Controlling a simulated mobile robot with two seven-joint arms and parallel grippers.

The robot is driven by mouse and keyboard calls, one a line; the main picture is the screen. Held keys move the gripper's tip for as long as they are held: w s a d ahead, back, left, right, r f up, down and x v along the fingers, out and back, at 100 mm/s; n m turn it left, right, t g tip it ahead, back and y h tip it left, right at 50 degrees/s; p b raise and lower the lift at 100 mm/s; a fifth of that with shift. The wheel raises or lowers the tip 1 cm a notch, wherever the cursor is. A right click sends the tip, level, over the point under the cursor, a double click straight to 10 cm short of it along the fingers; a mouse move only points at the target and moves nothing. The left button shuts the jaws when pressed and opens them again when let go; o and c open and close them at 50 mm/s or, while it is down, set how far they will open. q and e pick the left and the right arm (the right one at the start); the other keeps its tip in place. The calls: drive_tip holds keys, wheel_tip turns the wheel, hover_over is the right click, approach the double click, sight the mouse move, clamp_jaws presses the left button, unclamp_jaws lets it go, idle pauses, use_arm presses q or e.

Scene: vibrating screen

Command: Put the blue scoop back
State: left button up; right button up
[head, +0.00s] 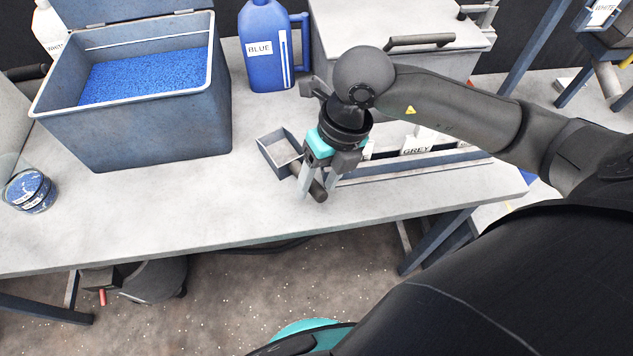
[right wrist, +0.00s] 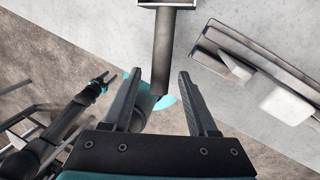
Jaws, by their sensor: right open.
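The scoop has a shallow grey metal pan (head: 280,150) and a dark round handle (head: 318,188). It is on the grey table, to the right of the blue bin. My right gripper (head: 313,186) is open over the handle. In the right wrist view the handle (right wrist: 162,50) runs down between the two open fingers (right wrist: 160,76), with a gap on each side. Only the edge of the pan (right wrist: 167,3) shows at the top there. My left gripper (right wrist: 103,79) appears small at the left of the right wrist view; its jaws are unclear.
A bin (head: 150,140) of blue pellets (head: 145,75) stands at left, with a jug labelled BLUE (head: 265,55) behind. A low rail with a GREY label (head: 417,146) lies right of the gripper. The table's front left (head: 150,220) is clear.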

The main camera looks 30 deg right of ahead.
use_arm(q)
drive_tip(key=shift+s+d+r+p, duration=0.95)
drive_tip(key=shift+s+r+p, duration=0.05)
drive_tip(key=shift+r+p, duration=0.1)
use_arm(e)
drive_tip(key=v, duration=1)
drive_tip(key=shift+r, duration=0.3)
use_arm(q)
drive_tip(key=shift+w+a, duration=0.25)
drive_tip(key=shift+c, duration=0.2)
